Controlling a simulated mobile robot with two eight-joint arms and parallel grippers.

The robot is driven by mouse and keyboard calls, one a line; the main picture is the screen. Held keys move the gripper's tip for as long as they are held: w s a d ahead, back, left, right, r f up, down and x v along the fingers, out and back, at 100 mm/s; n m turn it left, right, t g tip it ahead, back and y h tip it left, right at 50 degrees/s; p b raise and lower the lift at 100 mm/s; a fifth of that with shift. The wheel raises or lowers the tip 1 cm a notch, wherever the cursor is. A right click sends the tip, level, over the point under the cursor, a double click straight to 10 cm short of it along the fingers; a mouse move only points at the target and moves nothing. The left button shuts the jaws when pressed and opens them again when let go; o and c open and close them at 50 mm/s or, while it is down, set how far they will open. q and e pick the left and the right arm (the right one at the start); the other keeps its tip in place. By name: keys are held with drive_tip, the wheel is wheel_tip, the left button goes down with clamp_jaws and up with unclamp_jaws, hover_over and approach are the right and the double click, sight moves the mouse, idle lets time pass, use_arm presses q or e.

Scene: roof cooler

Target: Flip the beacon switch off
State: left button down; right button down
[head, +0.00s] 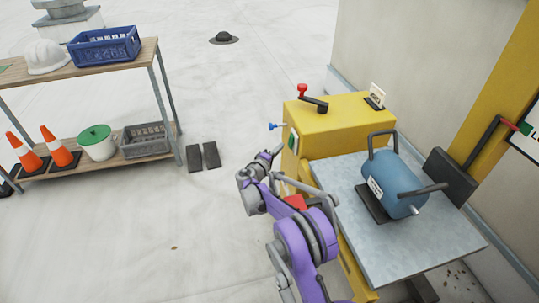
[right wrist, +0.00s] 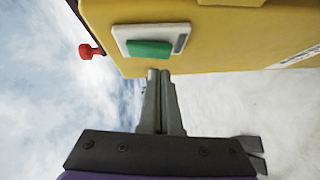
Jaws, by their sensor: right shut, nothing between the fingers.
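A yellow cabinet (head: 345,120) stands right of centre in the head view. In the right wrist view a green rocker switch (right wrist: 149,49) sits in a pale plate on the cabinet's yellow face (right wrist: 230,35); I take it as the beacon switch, but no label on it is readable. In the head view a small green patch (head: 292,141) shows on the cabinet's left side. My right gripper (head: 277,150) is shut and empty beside that side. In the right wrist view its fingertips (right wrist: 159,73) appear just below the switch plate; contact cannot be told. My left gripper is out of view.
A red-knobbed lever (head: 303,91) is on the cabinet top, and a blue knob (head: 273,126) sticks out left. A metal table (head: 430,235) bears a blue canister (head: 391,186). A shelf (head: 110,55) stands left. The floor between is largely clear.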

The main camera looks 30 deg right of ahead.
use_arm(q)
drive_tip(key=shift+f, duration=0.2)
use_arm(e)
drive_tip(key=shift+s+d+f, duration=0.1)
drive_tip(key=shift+s+d, duration=0.15)
drive_tip(key=shift+d, duration=0.65)
drive_tip(key=shift+s+d+f, duration=0.1)
drive_tip(key=shift+d+f, duration=0.1)
drive_tip(key=shift+d, duration=0.15)
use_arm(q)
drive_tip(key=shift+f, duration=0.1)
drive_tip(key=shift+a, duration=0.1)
use_arm(e)
drive_tip(key=shift+a, duration=0.15)
